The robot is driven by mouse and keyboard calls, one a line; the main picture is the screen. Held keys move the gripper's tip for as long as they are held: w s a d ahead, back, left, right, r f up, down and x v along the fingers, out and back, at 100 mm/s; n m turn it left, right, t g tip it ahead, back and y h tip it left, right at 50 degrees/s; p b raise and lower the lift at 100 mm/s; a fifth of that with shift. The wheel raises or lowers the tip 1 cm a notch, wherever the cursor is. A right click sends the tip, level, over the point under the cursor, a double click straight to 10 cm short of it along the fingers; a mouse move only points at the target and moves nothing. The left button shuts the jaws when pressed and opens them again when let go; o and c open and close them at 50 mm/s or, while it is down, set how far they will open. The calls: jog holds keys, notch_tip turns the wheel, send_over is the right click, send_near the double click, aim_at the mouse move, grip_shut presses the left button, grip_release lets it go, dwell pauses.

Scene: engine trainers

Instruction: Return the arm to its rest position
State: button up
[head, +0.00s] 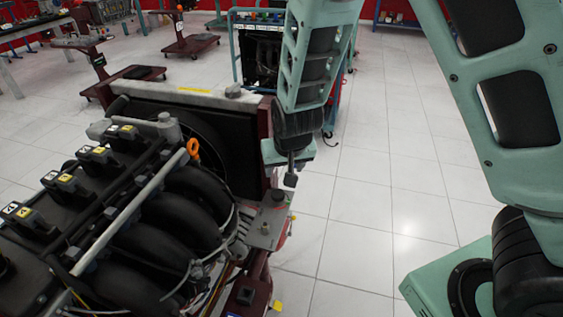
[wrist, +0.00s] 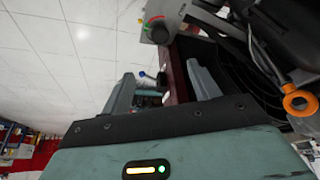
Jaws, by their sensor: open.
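My gripper (head: 289,172) hangs at the end of my teal arm, beside the front right corner of the engine trainer (head: 150,200). The dark red frame (wrist: 178,72) shows behind the gap. I cannot tell whether the gripper touches the trainer.
An orange ring handle (head: 193,148) stands up from the engine, and also shows in the wrist view (wrist: 299,103). The radiator top (head: 190,93) is close to the left of my arm. Another trainer (head: 262,55) stands behind.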

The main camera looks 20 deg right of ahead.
jog(key=s+a+r+n+g+y, duration=0.25)
jog(key=s+a+r, duration=0.35)
jog(key=s, duration=0.5)
jog(key=s+r+n+g, duration=0.1)
jog(key=s+r+n, duration=0.2)
jog(key=s, duration=0.4)
jog(key=s+d+r+n+g+h, duration=0.1)
jog(key=s+r+n, duration=0.2)
jog(key=s, duration=0.5)
jog(key=shift+s+r, duration=0.25)
jog(key=shift+r, duration=0.05)
jog(key=shift+h, duration=0.25)
